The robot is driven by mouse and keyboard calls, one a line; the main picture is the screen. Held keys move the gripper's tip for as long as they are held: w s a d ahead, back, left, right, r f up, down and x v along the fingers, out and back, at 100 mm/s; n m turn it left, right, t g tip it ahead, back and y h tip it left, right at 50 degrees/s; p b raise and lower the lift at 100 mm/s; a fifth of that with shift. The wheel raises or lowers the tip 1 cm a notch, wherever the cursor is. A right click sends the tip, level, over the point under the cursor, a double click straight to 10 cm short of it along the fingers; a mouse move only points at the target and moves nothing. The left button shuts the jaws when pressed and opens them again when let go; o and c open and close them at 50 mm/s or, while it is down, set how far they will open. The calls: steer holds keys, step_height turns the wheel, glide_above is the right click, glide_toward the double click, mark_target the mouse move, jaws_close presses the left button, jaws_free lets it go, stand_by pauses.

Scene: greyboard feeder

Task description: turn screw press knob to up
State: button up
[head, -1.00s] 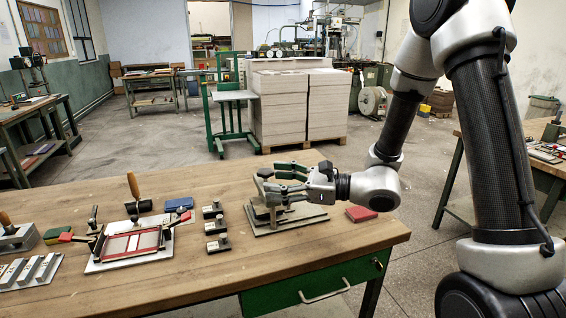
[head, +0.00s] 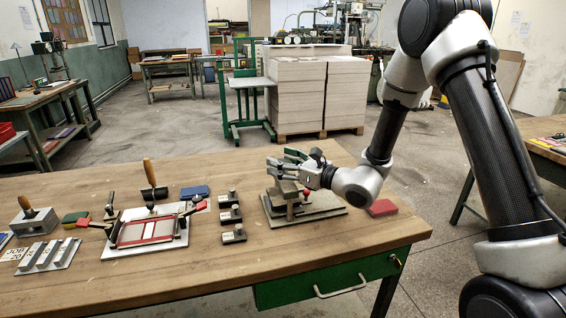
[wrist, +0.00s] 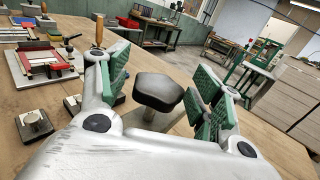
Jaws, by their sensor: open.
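The screw press (head: 300,203) stands on a grey base plate on the wooden table, near its right end. Its dark, rounded, lobed knob (wrist: 157,92) shows in the wrist view on a pale post. My gripper (head: 281,160) is above the press, reaching in from the right. In the wrist view my gripper (wrist: 168,72) is open, with a green-padded finger on each side of the knob. Gaps show between the knob and both pads, so it is not gripped. In the head view the fingers largely hide the knob. A small red ball (head: 306,193) shows below the gripper.
A red-framed fixture (head: 147,231) lies farther left. A red block (head: 381,208) lies right of the press. A green drawer (head: 325,281) is under the table's front edge.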

steer(key=c, duration=1)
steer(key=shift+c, duration=0.2)
steer(key=shift+n+g, duration=0.3)
steer(key=n+g+y, duration=0.1)
steer(key=g, duration=0.1)
steer(key=n+g+y, duration=0.1)
steer(key=n+g, duration=0.1)
steer(key=shift+g+y, duration=0.3)
steer(key=shift+g, duration=0.1)
steer(key=n+g, duration=0.2)
steer(key=g, duration=0.1)
steer(key=n+g, duration=0.2)
steer(key=g, duration=0.2)
steer(key=shift+n, duration=0.4)
steer(key=n+g, duration=0.2)
steer(key=g, duration=0.1)
steer(key=n+g+h, duration=0.1)
steer(key=n+g, duration=0.1)
steer(key=g, duration=0.1)
steer(key=shift+s+g+h, duration=0.1)
steer(key=shift+g+h, duration=0.2)
steer(key=shift+g, duration=0.1)
steer(key=shift+n+g+h, duration=1.1)
steer(key=shift+n+g, duration=0.3)
steer(key=shift+g, duration=0.1)
steer(key=shift+n+g+h, duration=0.3)
steer(key=shift+g, duration=0.1)
